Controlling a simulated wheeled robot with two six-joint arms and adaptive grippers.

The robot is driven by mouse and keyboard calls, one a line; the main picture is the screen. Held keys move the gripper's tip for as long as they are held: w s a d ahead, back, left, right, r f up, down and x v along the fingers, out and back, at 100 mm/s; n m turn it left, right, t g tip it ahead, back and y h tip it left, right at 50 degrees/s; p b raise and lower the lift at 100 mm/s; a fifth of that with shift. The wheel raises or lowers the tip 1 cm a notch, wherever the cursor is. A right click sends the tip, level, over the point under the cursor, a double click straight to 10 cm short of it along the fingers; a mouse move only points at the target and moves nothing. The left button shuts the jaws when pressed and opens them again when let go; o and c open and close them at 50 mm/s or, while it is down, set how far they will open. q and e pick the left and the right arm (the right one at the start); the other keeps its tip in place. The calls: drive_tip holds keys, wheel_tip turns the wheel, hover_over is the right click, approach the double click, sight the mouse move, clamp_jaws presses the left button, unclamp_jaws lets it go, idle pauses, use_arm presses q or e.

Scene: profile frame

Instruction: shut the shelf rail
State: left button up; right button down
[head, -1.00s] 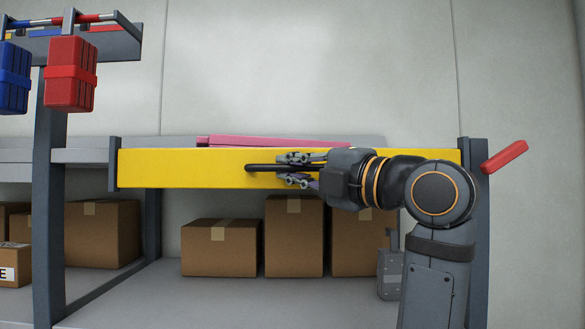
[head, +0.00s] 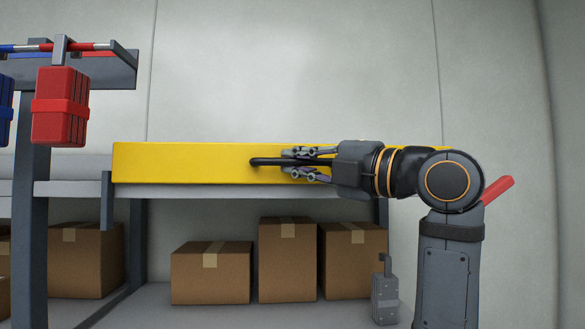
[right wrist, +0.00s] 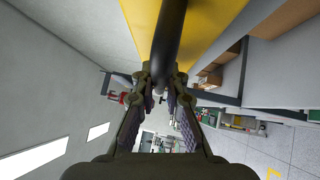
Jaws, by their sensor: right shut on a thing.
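The yellow shelf rail (head: 200,163) spans the front of the grey shelf as a long, roughly level bar. Its lower edge shows just above the grey shelf edge (head: 230,191), and its left end stands above most of the left bracket (head: 107,200). A black handle (head: 268,161) runs along the rail's front. My right gripper (head: 306,163) is shut on this handle; the right wrist view shows the dark handle (right wrist: 170,40) between the fingers. My arm hides the rail's right end. My left gripper is not in view.
Cardboard boxes (head: 287,265) stand on the lower shelf below the rail. A red block (head: 60,107) hangs at the upper left. A red lever (head: 497,190) shows beside my right arm. The wall space above the rail is clear.

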drive_tip(key=c, duration=1.4)
unclamp_jaws()
drive_tip(key=shift+o, duration=0.2)
drive_tip(key=shift+d+f, duration=0.1)
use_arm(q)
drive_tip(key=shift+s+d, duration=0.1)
use_arm(e)
drive_tip(key=v, duration=1.1)
drive_tip(key=shift+s+d, duration=0.25)
drive_tip(key=shift+s, duration=0.1)
